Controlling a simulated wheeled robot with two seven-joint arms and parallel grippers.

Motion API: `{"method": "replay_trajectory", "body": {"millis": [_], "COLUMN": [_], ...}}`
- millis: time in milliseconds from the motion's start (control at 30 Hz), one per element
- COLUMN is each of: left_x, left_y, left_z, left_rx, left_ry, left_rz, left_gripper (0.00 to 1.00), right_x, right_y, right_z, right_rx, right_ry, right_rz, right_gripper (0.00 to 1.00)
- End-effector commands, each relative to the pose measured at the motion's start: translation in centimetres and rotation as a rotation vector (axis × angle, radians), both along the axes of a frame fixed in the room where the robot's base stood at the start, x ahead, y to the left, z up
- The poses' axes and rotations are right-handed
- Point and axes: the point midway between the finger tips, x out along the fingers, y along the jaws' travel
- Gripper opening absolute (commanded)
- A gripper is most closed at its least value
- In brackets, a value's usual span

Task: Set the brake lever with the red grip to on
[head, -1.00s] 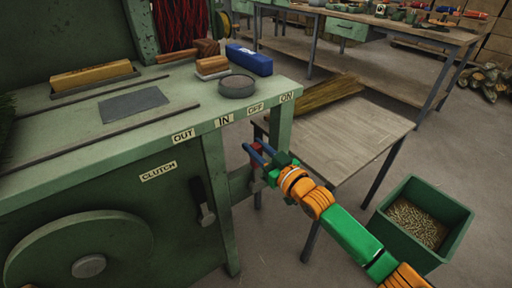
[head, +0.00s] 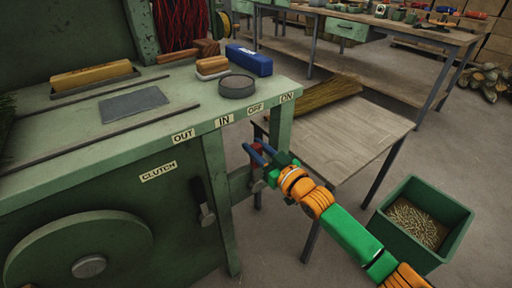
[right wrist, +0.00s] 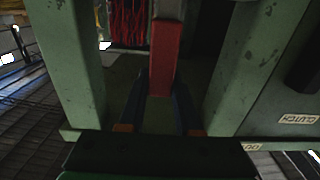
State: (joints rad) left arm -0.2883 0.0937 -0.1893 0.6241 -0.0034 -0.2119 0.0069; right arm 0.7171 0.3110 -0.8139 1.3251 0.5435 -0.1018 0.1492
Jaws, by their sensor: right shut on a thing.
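The brake lever with the red grip (head: 258,150) stands in the opening of the green machine's right end, below the OFF label (head: 255,110) and to the left of the ON label (head: 288,97). My right gripper (head: 254,153) is shut on the red grip. In the right wrist view the red grip (right wrist: 165,58) rises between the two dark fingers (right wrist: 162,95). The lower end of the lever is partly hidden by my gripper. My left gripper is not in view.
A black clutch lever (head: 203,200) hangs on the machine front, left of the opening. A wooden table (head: 350,135) with broom straw (head: 325,92) stands close behind my right arm. A green bin (head: 388,218) stands on the floor at right.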

Motion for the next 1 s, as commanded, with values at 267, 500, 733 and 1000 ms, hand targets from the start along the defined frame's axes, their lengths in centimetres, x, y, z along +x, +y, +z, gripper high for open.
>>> {"method": "replay_trajectory", "body": {"millis": [267, 500, 733, 1000], "left_x": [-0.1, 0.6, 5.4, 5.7], "left_y": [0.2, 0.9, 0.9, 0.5], "left_z": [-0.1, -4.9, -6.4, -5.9], "left_rx": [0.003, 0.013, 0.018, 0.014], "left_ry": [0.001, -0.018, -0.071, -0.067], "left_rz": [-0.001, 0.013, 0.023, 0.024], "left_gripper": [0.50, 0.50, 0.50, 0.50], "right_x": [0.0, 2.0, 3.1, 3.2], "right_y": [0.0, -2.7, -4.3, -4.4], "right_z": [-0.1, -1.5, -1.5, -1.1], "right_rx": [0.002, 0.169, 0.285, 0.302], "right_ry": [0.001, 0.118, 0.206, 0.224], "right_rz": [0.000, 0.000, 0.000, 0.000], "right_gripper": [0.00, 0.00, 0.00, 0.00]}}
